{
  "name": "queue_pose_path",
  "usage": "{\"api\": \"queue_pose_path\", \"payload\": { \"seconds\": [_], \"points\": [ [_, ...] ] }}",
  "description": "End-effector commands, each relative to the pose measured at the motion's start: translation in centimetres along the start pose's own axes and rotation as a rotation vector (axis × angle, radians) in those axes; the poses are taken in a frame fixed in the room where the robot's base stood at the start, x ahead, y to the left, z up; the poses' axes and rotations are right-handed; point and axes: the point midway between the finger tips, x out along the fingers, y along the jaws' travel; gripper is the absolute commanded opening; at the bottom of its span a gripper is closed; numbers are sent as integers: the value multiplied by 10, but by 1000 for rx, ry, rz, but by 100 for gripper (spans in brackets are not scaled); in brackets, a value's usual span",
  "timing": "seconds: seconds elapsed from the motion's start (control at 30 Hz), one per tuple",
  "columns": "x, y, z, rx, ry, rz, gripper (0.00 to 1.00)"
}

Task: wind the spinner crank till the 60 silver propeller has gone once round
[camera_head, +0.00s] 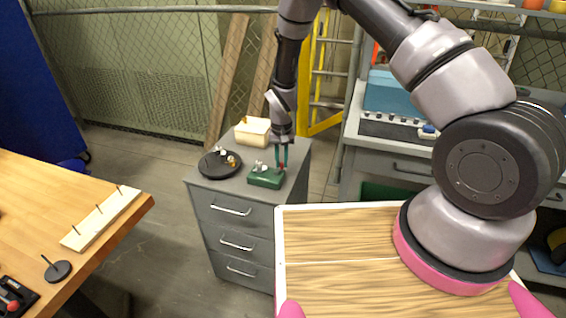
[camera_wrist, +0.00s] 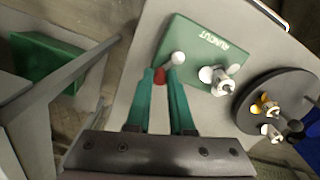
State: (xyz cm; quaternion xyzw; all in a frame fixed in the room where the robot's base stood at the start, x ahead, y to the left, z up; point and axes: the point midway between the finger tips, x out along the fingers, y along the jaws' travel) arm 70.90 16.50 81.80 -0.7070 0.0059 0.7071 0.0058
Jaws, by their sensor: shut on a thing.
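The green spinner base (camera_head: 265,180) sits near the front right of the grey drawer cabinet's top; its face, lettered "RUNOUT", shows in the wrist view (camera_wrist: 200,42). A silver propeller (camera_wrist: 222,80) is mounted on it, small in the head view (camera_head: 260,167); its size mark is not readable. My gripper (camera_head: 281,166) points down at the right side of the base. In the wrist view, its teal fingertips (camera_wrist: 166,72) are shut on the red crank handle (camera_wrist: 160,76), mostly hidden between them. A white knob (camera_wrist: 178,58) shows just beyond the tips.
A round black tray (camera_head: 212,172) holding gold and silver propellers is left of the base. A cream box (camera_head: 252,131) stands behind. A wooden table (camera_head: 120,165) with a pegged board (camera_head: 98,222) is at left. A workbench (camera_head: 400,150) is at right.

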Motion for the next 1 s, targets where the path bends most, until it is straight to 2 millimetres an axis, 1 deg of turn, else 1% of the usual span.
{"api": "queue_pose_path", "payload": {
  "seconds": [0.2,0.5,0.7,1.0],
  "points": [
    [0,-4,-5,-199,1,-1,0],
    [0,-10,-8,-418,1,0,0],
    [0,-13,-8,-508,2,0,0],
    [0,-14,-9,-559,2,0,0]
  ]
}}
